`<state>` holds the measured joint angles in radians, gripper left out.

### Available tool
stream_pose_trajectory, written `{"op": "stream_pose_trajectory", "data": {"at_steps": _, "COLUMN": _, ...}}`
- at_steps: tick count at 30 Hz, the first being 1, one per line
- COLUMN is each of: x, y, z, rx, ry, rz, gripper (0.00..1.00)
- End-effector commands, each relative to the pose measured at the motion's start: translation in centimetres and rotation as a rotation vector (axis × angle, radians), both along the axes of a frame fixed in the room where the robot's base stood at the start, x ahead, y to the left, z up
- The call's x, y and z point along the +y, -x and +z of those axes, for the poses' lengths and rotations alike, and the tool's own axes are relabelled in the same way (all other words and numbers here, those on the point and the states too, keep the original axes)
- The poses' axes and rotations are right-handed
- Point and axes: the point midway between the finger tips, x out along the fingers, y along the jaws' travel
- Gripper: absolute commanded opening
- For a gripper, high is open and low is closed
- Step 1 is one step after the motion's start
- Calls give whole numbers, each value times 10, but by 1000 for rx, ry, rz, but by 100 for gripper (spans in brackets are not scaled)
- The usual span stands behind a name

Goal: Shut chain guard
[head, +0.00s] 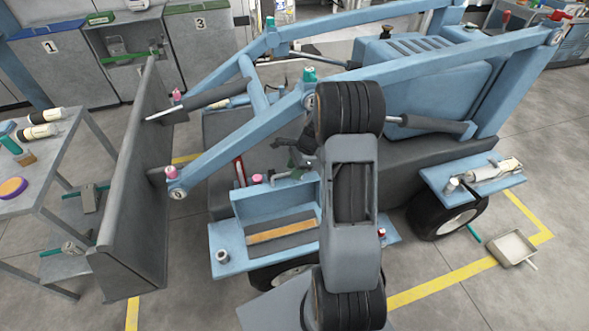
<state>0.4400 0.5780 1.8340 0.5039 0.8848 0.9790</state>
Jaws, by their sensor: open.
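The chain guard looks to be the light blue raised panel (270,202) at the side of the blue loader, in the middle of the head view. It stands up at the back of a low blue housing (228,245), so it appears open. An orange-brown strip (282,231) shows uncovered in front of it. My gripper (285,146) appears as a dark shape just left of my arm, above and beyond the panel. It is open, holds nothing that I can see, and seems apart from the panel. My arm partly hides it and the housing's right end.
The loader's blue lift arm (240,145) slants above the housing to a large grey bucket (135,190) at left. A grey workbench (58,175) with tools stands beyond the bucket. A tray (512,248) lies on the floor at right, near a yellow line.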

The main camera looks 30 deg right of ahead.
Motion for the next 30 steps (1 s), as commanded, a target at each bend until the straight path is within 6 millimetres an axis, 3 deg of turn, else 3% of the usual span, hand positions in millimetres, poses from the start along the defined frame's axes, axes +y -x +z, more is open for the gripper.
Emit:
{"op": "stream_pose_trajectory", "data": {"at_steps": 10, "x": 1, "y": 0, "z": -2, "rx": 0, "ry": 0, "rz": 1, "gripper": 40}}
{"op": "stream_pose_trajectory", "data": {"at_steps": 22, "x": 1, "y": 0, "z": -2, "rx": 0, "ry": 0, "rz": 1, "gripper": 2}}
{"op": "stream_pose_trajectory", "data": {"at_steps": 30, "x": 1, "y": 0, "z": -2, "rx": 0, "ry": 0, "rz": 1, "gripper": 0}}
